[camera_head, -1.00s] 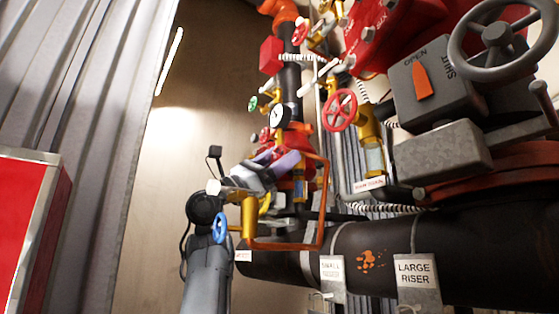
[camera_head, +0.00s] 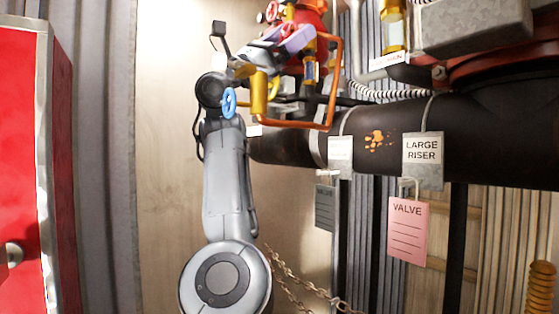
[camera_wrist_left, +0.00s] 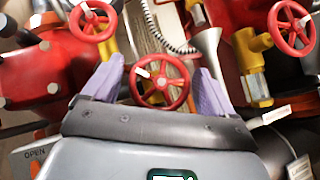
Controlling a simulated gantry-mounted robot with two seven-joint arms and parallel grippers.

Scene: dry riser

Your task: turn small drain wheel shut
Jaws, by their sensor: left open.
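My left gripper (camera_head: 297,40) reaches in among the riser valves at the top of the head view, its purple fingers showing. In the left wrist view the gripper (camera_wrist_left: 158,70) is open, with one purple finger on each side of a red handwheel (camera_wrist_left: 160,82) with a white mark. This wheel appears centred between the fingers; I cannot tell whether they touch it. No readable label confirms it as the small drain wheel. Its place in the head view is hidden by the gripper and pipes. My right gripper is not in view.
An orange pipe loop (camera_head: 334,85) stands just right of the gripper. Other red wheels (camera_wrist_left: 292,27) flank it in the wrist view. A large black pipe (camera_head: 480,140) runs rightward. A red cabinet (camera_head: 20,160) stands left.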

